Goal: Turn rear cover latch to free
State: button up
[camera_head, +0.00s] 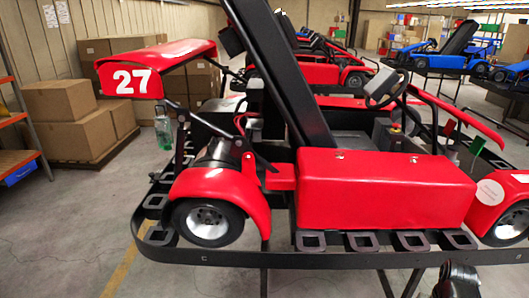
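The red kart numbered 27 sits side-on on a black stand, with its steering wheel to the right and its rear to the left. A red cover with a white 27 (155,67) is at the rear, on the upper left, above the dark engine parts (215,152). I cannot make out a latch on it. The red side pod (385,190) shows two small silver fasteners on top; I cannot tell whether either is a latch. My gripper is not clearly in view. A dark rounded part (456,281) is cut off at the bottom edge, and I cannot tell what it is.
The black stand rail (330,258) with square slots runs along the kart's near side. A green bottle (163,131) is by the rear. Cardboard boxes (68,115) and an orange shelf (14,135) are at left. Bare floor (60,245) lies at lower left. More karts stand behind.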

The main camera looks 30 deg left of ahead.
aim_at(339, 154)
jog(key=u, duration=2.05)
jog(key=i, duration=1.05)
jog(key=z, duration=0.05)
